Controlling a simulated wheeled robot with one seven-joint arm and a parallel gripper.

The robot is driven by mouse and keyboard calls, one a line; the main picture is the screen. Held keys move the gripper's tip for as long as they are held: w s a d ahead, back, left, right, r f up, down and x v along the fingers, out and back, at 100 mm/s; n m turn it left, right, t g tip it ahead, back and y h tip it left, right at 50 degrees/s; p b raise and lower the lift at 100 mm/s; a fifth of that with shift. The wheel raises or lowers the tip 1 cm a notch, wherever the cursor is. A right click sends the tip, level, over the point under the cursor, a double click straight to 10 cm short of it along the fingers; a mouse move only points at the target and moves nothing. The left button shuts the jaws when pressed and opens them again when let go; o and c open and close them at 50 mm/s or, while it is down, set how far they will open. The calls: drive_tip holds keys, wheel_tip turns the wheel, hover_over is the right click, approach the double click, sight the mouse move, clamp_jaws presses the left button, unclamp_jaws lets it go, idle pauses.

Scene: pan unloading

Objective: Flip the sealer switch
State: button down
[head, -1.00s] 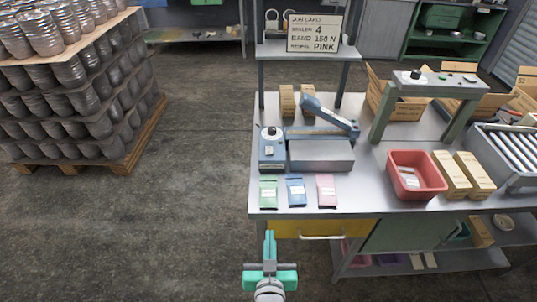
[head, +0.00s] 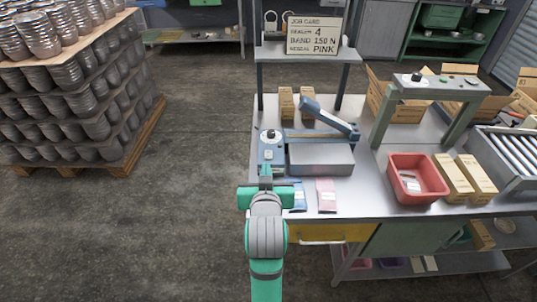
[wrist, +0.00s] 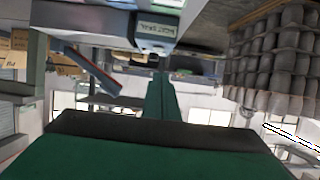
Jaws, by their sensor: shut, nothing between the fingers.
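The sealer (head: 320,158) stands on the metal bench with its blue lever arm (head: 330,116) raised at a slant. Its blue control box (head: 270,150) is at the left end, with a black-and-white dial on top. The switch itself is too small to make out with certainty. My gripper (head: 266,170) is shut and empty, at the near side of the control box; contact cannot be told. In the wrist view the shut green fingers (wrist: 162,96) point toward a pale labelled box front (wrist: 155,32), upside down in the picture.
A blue pouch (head: 297,196) and a pink pouch (head: 327,195) lie in front of the sealer. A red bin (head: 417,187) and cartons (head: 465,178) stand to the right. A can pallet (head: 75,85) is at the left, with clear floor between.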

drive_tip(key=shift+w+d+r, duration=0.15)
drive_tip(key=shift+w+r, duration=0.25)
drive_tip(key=shift+r, duration=0.25)
drive_tip(key=shift+w+d+r, duration=0.15)
drive_tip(key=shift+w+r, duration=0.25)
drive_tip(key=shift+r, duration=0.2)
